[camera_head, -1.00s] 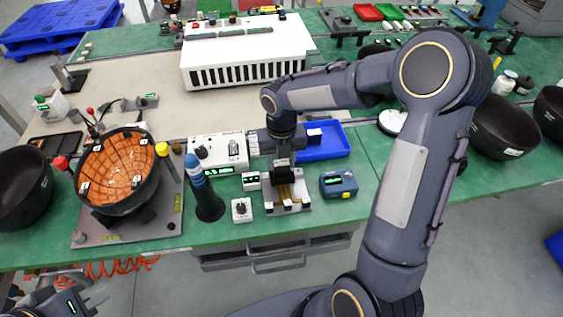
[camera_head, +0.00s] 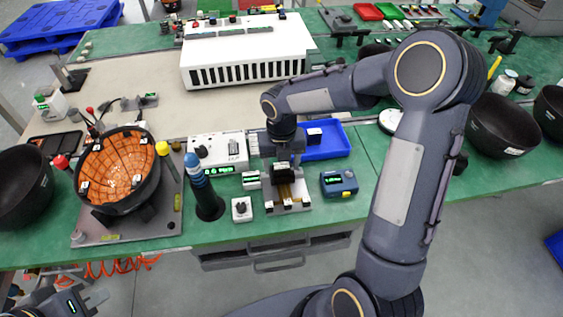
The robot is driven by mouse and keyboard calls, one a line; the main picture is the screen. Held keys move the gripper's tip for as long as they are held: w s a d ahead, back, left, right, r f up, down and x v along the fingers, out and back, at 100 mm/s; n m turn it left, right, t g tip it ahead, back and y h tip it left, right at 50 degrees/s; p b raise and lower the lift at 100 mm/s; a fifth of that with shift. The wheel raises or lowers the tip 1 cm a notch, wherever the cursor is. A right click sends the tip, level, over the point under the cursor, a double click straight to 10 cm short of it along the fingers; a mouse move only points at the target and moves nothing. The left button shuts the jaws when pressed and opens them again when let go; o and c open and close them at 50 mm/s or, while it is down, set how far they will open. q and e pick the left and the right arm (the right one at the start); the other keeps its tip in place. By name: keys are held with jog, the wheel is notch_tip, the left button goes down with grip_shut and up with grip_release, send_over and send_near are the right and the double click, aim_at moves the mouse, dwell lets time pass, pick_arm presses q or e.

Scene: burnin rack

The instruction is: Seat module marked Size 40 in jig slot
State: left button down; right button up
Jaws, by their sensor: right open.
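My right gripper (camera_head: 285,176) points down over the jig (camera_head: 301,207), a small light-coloured fixture with a brassy middle near the table's front edge. The gripper is open, and a dark block shape shows at its fingertips. I cannot tell whether this is the module or the fingers themselves, and no Size 40 marking is legible. The slot is largely hidden by the gripper. A small white-and-dark module (camera_head: 314,135) stands in the blue tray (camera_head: 335,150) behind the jig. My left gripper (camera_head: 92,303) is open and empty at the bottom left, away from the table.
A blue-and-black device (camera_head: 339,183) stands right of the jig. A small white knob box (camera_head: 242,209) and a dark blue-topped cylinder (camera_head: 205,195) stand left. A metered box (camera_head: 218,152) is behind them. An orange-lined bowl (camera_head: 118,172) is farther left.

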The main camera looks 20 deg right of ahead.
aim_at(282, 166)
notch_tip(282, 166, up, 12)
jog(key=s+m+t+y, duration=0.2)
jog(key=s+m, duration=0.8)
jog(key=m, duration=0.7)
jog(key=s+a+m+t+y, duration=0.1)
jog(key=s+m+t, duration=0.2)
jog(key=s+m, duration=0.8)
jog(key=m, duration=0.7)
jog(key=shift+s+r+t+y, duration=0.3)
jog(key=shift+r+y, duration=0.05)
jog(key=shift+y, duration=0.05)
